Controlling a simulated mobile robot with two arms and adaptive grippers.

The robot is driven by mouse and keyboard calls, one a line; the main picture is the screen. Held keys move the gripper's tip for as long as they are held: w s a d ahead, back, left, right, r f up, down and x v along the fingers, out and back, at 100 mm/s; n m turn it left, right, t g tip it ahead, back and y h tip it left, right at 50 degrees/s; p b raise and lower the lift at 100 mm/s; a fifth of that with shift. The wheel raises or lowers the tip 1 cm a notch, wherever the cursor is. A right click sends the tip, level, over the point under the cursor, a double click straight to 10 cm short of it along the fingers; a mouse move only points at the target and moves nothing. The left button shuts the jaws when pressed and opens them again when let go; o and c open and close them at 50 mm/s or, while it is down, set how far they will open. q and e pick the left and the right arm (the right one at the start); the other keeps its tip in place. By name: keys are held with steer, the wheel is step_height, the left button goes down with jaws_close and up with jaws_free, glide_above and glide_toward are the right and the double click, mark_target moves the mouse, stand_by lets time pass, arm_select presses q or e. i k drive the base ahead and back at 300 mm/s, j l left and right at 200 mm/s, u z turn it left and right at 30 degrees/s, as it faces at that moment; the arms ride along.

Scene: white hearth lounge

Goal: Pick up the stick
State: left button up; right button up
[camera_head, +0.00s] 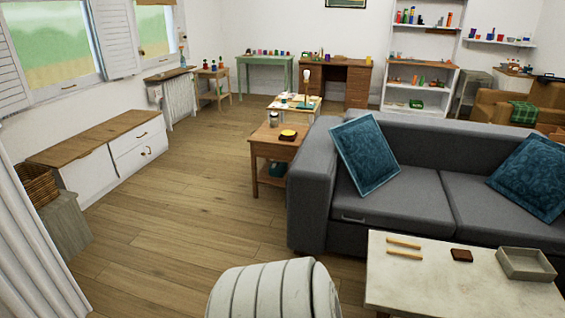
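Two short, light wooden sticks lie on the pale stone-topped coffee table (450,290) at the lower right of the head view. The farther stick (404,242) and the nearer stick (404,254) lie roughly parallel, a little apart, near the table's far left corner. I cannot tell which of them the task means. Neither of my grippers is in view.
A dark brown block (462,255) and a grey open tray (526,264) share the coffee table. A grey sofa (370,205) stands just behind it. A white ribbed rounded object (275,292) is at the bottom centre. Wooden floor (175,235) is clear on the left.

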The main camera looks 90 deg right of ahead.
mark_target(398, 252)
steer(key=z, duration=1.35)
steer(key=l+z, duration=0.1)
steer(key=z, duration=1.25)
steer(key=i+z, duration=0.1)
steer(key=z, duration=0.8)
steer(key=i+j+z, duration=0.3)
steer(key=k+l, duration=0.1)
